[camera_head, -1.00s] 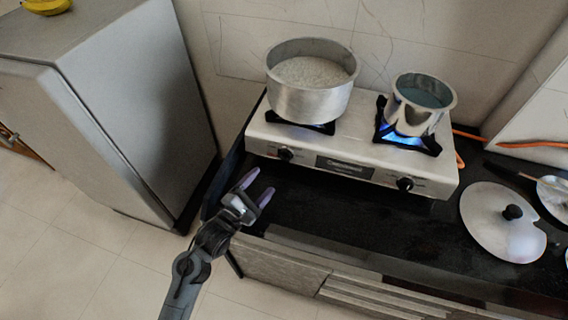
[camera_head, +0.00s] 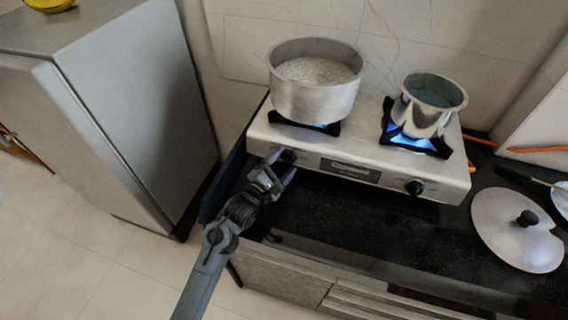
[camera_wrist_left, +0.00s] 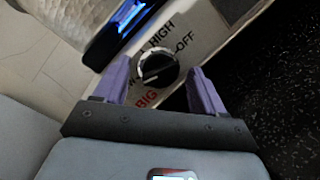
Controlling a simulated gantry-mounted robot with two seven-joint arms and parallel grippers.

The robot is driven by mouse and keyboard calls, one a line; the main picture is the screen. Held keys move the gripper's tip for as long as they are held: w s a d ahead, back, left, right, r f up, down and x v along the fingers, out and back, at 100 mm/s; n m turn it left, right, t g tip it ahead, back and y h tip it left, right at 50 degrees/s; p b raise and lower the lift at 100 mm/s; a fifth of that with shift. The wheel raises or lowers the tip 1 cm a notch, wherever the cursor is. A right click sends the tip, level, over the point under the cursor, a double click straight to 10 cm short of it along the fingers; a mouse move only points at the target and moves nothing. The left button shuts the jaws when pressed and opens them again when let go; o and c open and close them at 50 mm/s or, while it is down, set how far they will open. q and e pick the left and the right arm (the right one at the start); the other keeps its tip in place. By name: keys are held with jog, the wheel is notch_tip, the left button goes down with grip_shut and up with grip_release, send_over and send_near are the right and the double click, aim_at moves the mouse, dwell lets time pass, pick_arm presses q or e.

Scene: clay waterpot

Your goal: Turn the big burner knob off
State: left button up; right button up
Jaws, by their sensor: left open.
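The big burner knob (camera_wrist_left: 157,68) is black with a silver rim. In the left wrist view, labels reading HIGH, OFF and BIG surround it. In the head view the knob (camera_head: 287,156) is on the stove's front left, partly hidden by my gripper. My left gripper (camera_head: 281,164) is open, its purple fingers on either side of the knob. In the left wrist view the fingers (camera_wrist_left: 160,82) flank the knob with gaps on both sides; contact is not visible. Blue flame shows under the big pot (camera_head: 314,98). My right gripper is not in view.
The stove (camera_head: 350,168) stands on a black counter (camera_head: 335,225). A small pot (camera_head: 428,112) sits over a blue flame on the right, with another knob (camera_head: 414,187) below. A lid (camera_head: 505,235) lies at right. A grey fridge (camera_head: 140,120) stands at left.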

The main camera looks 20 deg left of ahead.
pick_arm(q)
jog(key=shift+w, duration=0.4)
